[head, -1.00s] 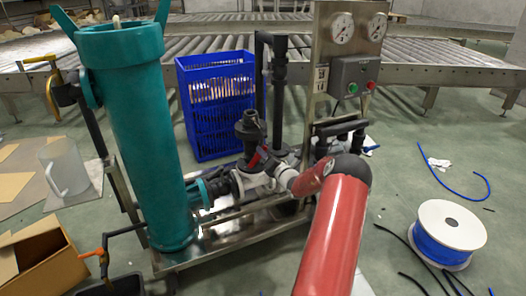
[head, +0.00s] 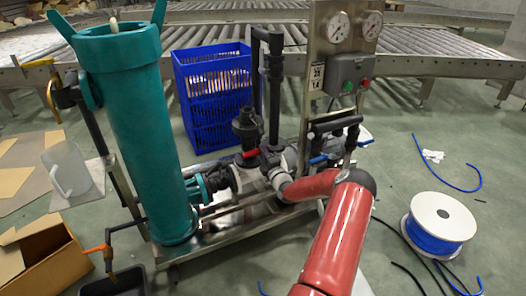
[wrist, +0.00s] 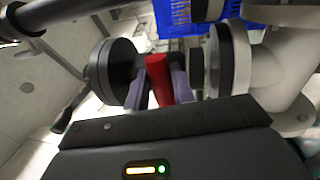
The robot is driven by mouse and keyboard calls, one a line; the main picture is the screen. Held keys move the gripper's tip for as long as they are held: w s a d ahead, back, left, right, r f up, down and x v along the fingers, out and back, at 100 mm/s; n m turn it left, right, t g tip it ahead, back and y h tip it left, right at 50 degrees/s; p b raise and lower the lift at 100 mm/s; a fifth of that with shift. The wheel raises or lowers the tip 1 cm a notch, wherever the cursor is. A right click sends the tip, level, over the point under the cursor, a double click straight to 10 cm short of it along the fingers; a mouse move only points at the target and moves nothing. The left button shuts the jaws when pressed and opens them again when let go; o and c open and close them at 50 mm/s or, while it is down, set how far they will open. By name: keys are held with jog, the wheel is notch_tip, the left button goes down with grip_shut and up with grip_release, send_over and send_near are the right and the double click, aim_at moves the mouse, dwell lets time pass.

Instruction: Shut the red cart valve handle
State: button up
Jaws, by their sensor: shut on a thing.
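The red valve handle (wrist: 158,80) stands between my two pale purple fingers in the wrist view. My gripper (wrist: 160,88) is shut on it. Dark round pipe fittings flank the fingers on both sides. In the head view a short red piece of the handle (head: 250,154) shows on the pump cart, just below a black upright fitting (head: 248,128). My red arm reaches in from the lower right, and its end sits among the white and black pipes. The fingers cannot be made out there.
A teal filter tank (head: 142,130) stands at the cart's left. A steel panel (head: 318,75) with gauges and buttons rises behind my arm. A blue crate (head: 212,105) stands behind the cart. A cable spool (head: 440,222) and loose hoses lie on the floor at right.

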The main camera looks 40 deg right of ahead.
jog(key=shift+f+m, duration=0.15)
jog(key=shift+m, duration=0.35)
jog(key=o, duration=1)
jog(key=v, duration=0.7)
jog(key=shift+s+a+f, duration=0.1)
jog(key=shift+s+a, duration=0.05)
jog(key=shift+s, duration=0.2)
